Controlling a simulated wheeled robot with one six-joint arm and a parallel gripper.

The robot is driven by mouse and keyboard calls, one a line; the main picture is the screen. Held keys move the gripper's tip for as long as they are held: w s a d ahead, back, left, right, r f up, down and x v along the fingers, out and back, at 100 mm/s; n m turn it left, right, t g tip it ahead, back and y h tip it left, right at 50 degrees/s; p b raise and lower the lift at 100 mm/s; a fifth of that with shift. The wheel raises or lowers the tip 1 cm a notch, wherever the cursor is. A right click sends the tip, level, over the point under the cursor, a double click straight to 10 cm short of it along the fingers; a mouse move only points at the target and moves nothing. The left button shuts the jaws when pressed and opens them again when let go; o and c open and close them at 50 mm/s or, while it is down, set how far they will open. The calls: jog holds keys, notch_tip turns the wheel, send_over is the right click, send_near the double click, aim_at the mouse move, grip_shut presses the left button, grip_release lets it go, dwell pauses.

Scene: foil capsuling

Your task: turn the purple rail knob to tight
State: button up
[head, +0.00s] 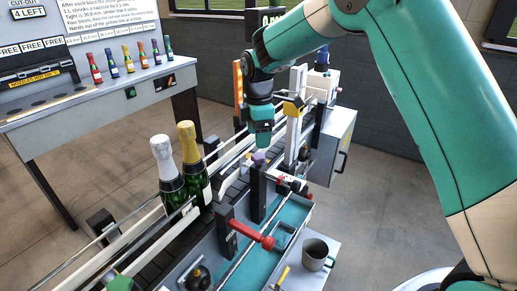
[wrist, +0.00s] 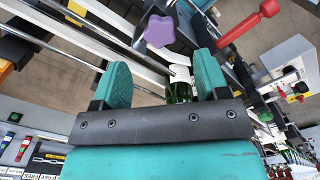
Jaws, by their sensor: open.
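The purple rail knob (head: 258,157) is small in the head view, on the conveyor's rail assembly, just below my gripper (head: 261,141). In the wrist view the knob (wrist: 160,31) is a lobed, star-shaped purple piece, seen beyond the fingertips and roughly between them sideways. My gripper (wrist: 163,70) has its two teal fingers wide apart with nothing held between them. The fingers look apart from the knob. Its tightness cannot be told.
Two green bottles, one with white foil (head: 161,147) and one with gold foil (head: 187,140), stand on the conveyor. A red lever (head: 250,234) sits near the knob, and also shows in the wrist view (wrist: 248,22). A grey mug (head: 314,254) stands at lower right.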

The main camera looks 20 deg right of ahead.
aim_at(259, 155)
notch_tip(259, 155, down, 6)
jog(key=shift+f+p, duration=0.25)
jog(key=shift+p, duration=0.45)
jog(key=shift+c, duration=0.2)
jog(key=c, duration=0.9)
